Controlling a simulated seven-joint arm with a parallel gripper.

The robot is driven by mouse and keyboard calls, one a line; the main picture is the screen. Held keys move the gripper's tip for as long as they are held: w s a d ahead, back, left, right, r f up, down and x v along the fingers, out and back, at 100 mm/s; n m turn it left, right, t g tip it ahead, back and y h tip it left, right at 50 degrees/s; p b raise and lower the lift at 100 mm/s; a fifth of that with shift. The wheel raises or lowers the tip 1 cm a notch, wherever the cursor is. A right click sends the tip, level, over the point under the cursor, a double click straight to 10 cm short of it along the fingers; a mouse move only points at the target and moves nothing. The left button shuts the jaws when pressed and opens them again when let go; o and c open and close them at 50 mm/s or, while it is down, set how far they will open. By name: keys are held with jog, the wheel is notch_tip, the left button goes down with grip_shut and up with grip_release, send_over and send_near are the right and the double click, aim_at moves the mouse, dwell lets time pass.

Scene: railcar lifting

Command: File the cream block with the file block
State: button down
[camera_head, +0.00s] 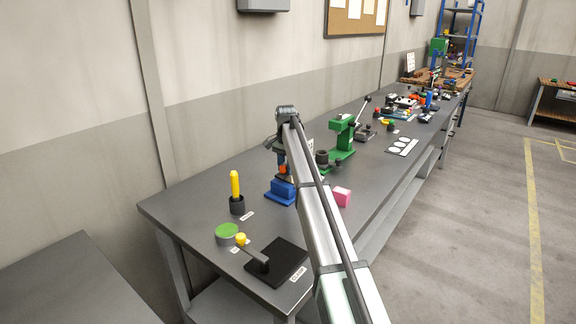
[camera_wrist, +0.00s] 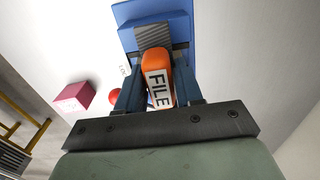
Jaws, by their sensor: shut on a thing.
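My gripper (camera_wrist: 157,78) is shut on the orange file block (camera_wrist: 158,82), whose white label reads FILE, in the wrist view. A grey ridged piece (camera_wrist: 153,35) shows at the far end of the file block, over the blue fixture (camera_wrist: 178,12). In the head view the file block (camera_head: 283,169) shows as a small orange patch under my wrist, just above the blue fixture (camera_head: 282,193). I cannot make out the cream block in either view; it may be hidden by the file block or my arm. Contact with the fixture cannot be told.
A pink block (camera_head: 342,196) lies right of my arm; it also shows in the wrist view (camera_wrist: 75,97). A green press (camera_head: 342,140) stands behind. A yellow-handled tool in a dark holder (camera_head: 237,205), a green-topped disc (camera_head: 227,233) and a black plate (camera_head: 278,260) are nearer.

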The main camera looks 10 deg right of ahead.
jog(key=w+d, duration=0.2)
jog(key=shift+w+d, duration=0.2)
jog(key=shift+w, duration=0.1)
jog(key=shift+s+d, duration=0.2)
jog(key=shift+s, duration=0.05)
jog(key=s+a, duration=0.3)
jog(key=w+d, duration=0.2)
jog(key=w, duration=0.1)
jog(key=shift+d, duration=0.4)
jog(key=shift+w+r, duration=0.1)
jog(key=shift+w, duration=0.05)
notch_tip(320, 180, up, 8)
dwell(0.4)
